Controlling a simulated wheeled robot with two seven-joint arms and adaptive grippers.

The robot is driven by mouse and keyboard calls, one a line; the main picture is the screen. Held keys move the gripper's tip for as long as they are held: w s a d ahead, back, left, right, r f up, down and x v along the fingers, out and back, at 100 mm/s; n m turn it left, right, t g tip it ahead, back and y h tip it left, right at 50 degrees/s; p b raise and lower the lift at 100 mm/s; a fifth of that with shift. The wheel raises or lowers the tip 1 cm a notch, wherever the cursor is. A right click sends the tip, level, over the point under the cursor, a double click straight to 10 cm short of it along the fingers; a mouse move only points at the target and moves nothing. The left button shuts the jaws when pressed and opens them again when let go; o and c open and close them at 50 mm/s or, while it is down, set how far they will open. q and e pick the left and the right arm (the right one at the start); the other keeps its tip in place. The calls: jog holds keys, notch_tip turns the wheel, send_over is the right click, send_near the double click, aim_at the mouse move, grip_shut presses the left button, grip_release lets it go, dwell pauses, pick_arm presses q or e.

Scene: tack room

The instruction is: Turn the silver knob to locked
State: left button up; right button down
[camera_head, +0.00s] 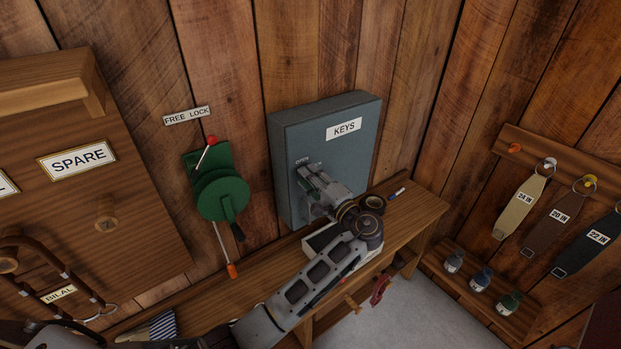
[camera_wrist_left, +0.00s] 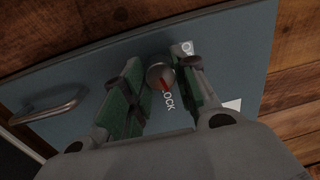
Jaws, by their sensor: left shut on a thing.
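The silver knob (camera_wrist_left: 158,72) is a small round knob on the front of the blue-grey key cabinet (camera_head: 292,125). It carries a red mark on its lower side, toward the word LOCK in the left wrist view. Another label, mostly hidden, sits above right of it by a finger. My left gripper (camera_head: 306,172) is at the cabinet front and hides the knob in the head view. In the left wrist view its green-padded fingers (camera_wrist_left: 162,78) lie on both sides of the knob, shut on it. My right gripper is not in view.
A bar handle (camera_wrist_left: 48,106) sits on the cabinet beside the knob. A green winch (camera_head: 222,192) with red-tipped lever is on the wall to the left. Below is a wooden bench (camera_head: 412,222) with a tape roll (camera_head: 374,202) and a marker (camera_head: 397,192). Tagged straps (camera_head: 520,207) hang at right.

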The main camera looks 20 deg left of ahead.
pick_arm(q)
jog(key=shift+m, duration=1.1)
jog(key=o, duration=1)
jog(key=shift+o, duration=0.2)
jog(key=shift+s+d, duration=0.1)
jog(key=v, duration=0.7)
jog(key=shift+s+d+f, duration=0.1)
jog(key=shift+s+d, duration=0.05)
